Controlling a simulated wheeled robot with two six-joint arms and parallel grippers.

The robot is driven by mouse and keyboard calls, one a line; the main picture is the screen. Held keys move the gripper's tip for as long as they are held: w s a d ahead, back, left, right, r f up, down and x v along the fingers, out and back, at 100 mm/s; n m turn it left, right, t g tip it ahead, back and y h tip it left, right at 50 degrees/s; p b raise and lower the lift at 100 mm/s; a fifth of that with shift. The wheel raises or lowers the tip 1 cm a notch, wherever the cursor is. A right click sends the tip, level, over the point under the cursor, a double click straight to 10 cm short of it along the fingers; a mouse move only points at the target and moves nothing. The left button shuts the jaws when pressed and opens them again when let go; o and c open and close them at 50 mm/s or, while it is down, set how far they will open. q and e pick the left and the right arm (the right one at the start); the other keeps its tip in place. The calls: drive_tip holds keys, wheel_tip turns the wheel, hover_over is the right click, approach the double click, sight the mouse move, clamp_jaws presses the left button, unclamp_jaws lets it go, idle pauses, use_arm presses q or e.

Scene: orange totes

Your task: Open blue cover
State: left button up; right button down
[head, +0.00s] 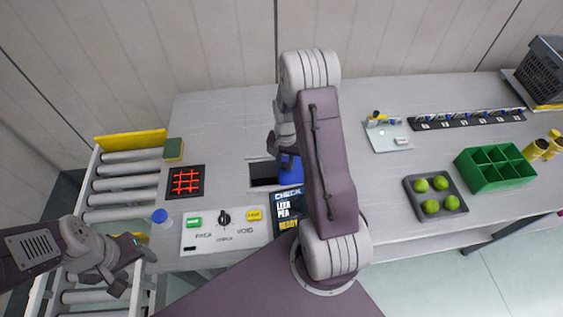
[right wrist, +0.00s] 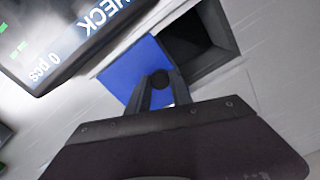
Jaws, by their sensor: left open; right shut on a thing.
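The blue cover (head: 290,170) lies on the table, partly hidden behind my right arm in the head view. It also shows in the right wrist view (right wrist: 128,72). A dark rectangular opening (head: 263,173) lies open beside the cover, to its left. My right gripper (right wrist: 160,80) is shut on the cover's small dark round knob. In the head view, the right gripper (head: 282,150) is mostly hidden by its own arm. My left gripper (head: 137,270) is open and empty at the lower left, over the roller conveyor's edge.
A check screen (head: 289,206) lies close in front of the cover. A button panel (head: 224,232), a blue round button (head: 160,215) and a red-grid pad (head: 186,182) are to the left. A green crate (head: 495,170) and a tray of green balls (head: 436,194) stand to the right.

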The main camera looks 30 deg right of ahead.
drive_tip(key=c, duration=1.1)
unclamp_jaws()
wheel_tip(320, 180, up, 9)
drive_tip(key=shift+r+b, duration=0.1)
drive_tip(key=shift+b, duration=0.2)
